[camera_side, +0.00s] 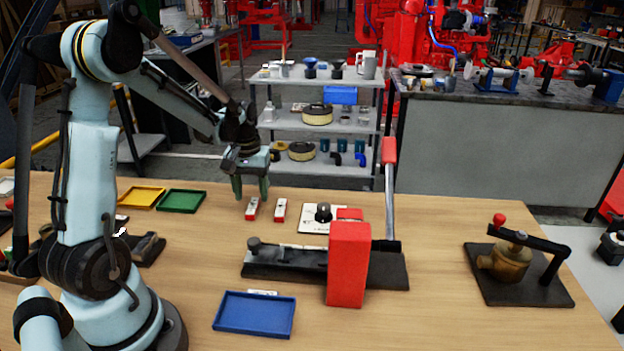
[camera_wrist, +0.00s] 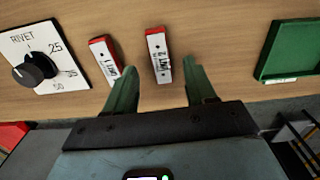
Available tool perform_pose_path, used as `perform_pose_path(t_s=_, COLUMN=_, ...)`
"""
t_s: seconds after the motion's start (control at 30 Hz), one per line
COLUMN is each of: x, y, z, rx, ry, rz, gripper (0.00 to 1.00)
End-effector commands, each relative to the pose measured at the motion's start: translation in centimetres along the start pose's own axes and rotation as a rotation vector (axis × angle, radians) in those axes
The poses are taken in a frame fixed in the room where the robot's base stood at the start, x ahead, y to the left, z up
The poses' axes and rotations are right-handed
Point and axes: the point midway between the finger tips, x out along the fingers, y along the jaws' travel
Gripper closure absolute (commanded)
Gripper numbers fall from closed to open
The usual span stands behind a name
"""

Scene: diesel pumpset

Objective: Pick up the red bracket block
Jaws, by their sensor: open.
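Two small red blocks with white labelled tops lie side by side on the table. One red block (camera_side: 252,209) lies under my gripper (camera_side: 251,193); it is the right one in the wrist view (camera_wrist: 159,55). The other red block (camera_side: 280,210) lies just right of it and is the left one in the wrist view (camera_wrist: 104,59). My gripper (camera_wrist: 160,72) is open and empty, pointing down. In the wrist view its fingertips lie on either side of the right block's near end. I cannot tell the exact height of the fingertips above the table.
A dial plate marked RIVET (camera_side: 316,220) lies right of the blocks. A green tray (camera_side: 181,201) and a yellow tray (camera_side: 141,198) lie left. A lever fixture with a tall red block (camera_side: 348,265) stands in front, beside a blue tray (camera_side: 254,314). A valve unit (camera_side: 512,270) stands right.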

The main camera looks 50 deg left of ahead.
Motion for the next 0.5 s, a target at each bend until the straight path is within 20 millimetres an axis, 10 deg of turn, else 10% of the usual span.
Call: perform_pose_path(t_s=0.5, x=3.2, y=-0.1, z=-0.1, rx=0.0, ry=0.0, rz=0.0, gripper=0.45)
